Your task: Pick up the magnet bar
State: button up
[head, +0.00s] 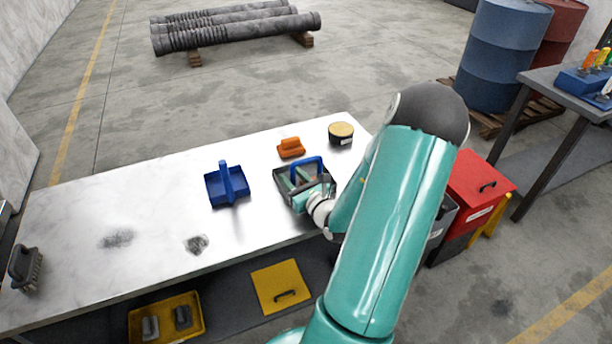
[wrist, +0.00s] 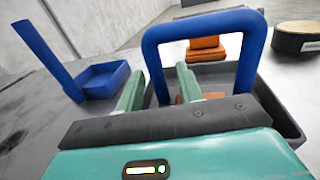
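A blue arched handle (head: 307,164) stands up at a dark grey tray (head: 279,187); the handle is large in the wrist view (wrist: 205,22). It may belong to the magnet bar, but I cannot tell whether it joins a bar inside or the tray (wrist: 291,128). My gripper (head: 304,181) is low over the tray. In the wrist view its two green fingers (wrist: 158,86) are apart, with the handle's left leg showing between them. I cannot tell whether they touch it. Something orange shows low beyond the fingers; the tray floor is mostly hidden.
A blue tote (head: 214,188) with an upright handle stands left of the tray. An orange block-like tool (head: 291,149) and a round dark tin (head: 341,134) sit behind it. A brush (head: 25,266) lies far left. The white table (head: 150,205) is mostly clear on the left.

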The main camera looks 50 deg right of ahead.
jog(key=shift+w+d+f, duration=0.1)
jog(key=shift+w+d, duration=0.1)
jog(key=shift+w, duration=0.05)
jog(key=shift+s+a, duration=0.1)
jog(key=shift+a, duration=0.15)
jog(key=shift+d, duration=0.1)
jog(key=c, duration=0.5)
grip_shut()
jog(key=shift+r, duration=0.2)
